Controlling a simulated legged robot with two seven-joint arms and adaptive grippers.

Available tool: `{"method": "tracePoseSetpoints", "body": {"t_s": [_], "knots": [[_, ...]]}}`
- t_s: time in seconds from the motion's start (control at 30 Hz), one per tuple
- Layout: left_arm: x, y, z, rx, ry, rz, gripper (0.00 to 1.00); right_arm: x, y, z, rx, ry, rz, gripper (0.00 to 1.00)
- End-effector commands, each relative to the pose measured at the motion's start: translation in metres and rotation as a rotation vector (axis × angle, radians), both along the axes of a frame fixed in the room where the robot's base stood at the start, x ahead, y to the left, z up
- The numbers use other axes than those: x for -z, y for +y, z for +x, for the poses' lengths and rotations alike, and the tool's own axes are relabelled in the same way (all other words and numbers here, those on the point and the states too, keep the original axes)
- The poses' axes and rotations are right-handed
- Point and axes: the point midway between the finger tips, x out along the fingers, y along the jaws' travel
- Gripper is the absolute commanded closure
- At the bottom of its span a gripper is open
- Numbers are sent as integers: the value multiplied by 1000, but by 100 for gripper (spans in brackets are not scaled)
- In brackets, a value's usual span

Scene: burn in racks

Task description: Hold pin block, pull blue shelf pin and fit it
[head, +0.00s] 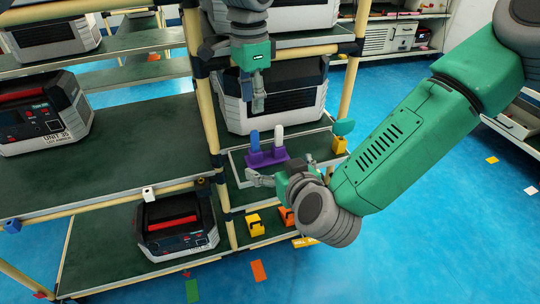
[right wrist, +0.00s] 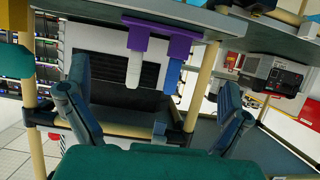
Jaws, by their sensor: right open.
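A purple pin block (head: 266,159) stands on the green shelf of the middle rack and also shows in the right wrist view (right wrist: 160,42), upside down. A blue pin (head: 254,139) and a white pin (head: 278,133) stand upright in it, blue on the left. In the right wrist view the blue pin (right wrist: 173,76) and white pin (right wrist: 134,70) lie between my fingers' directions. My left gripper (head: 258,103) points down above the block, apart from the pins; its finger gap is hard to see. My right gripper (head: 281,175) is open and empty, just in front of the block.
A large grey unit (head: 290,118) stands behind the block. A rack post (head: 209,115) rises left of it. Yellow (head: 254,225) and orange pieces (head: 287,217) sit on the shelf below, beside a black unit with a red handle (head: 176,222).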

Motion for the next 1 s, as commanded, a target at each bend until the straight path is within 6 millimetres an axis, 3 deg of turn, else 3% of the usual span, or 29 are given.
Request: {"method": "tracePoseSetpoints", "body": {"t_s": [0.3,0.5,0.93,0.97,1.0], "knots": [[0,0,0,0,0,0,66,25,18,55,1,1,2,0],[0,0,0,0,-1,0,66,35,26,78,0,1,1,0],[-1,0,0,0,-1,0,66,39,29,87,-1,2,0,0],[-1,0,0,0,-1,0,66,39,29,87,-1,2,0,4],[-1,0,0,0,-1,0,66,39,29,87,-1,2,0,18]]}}
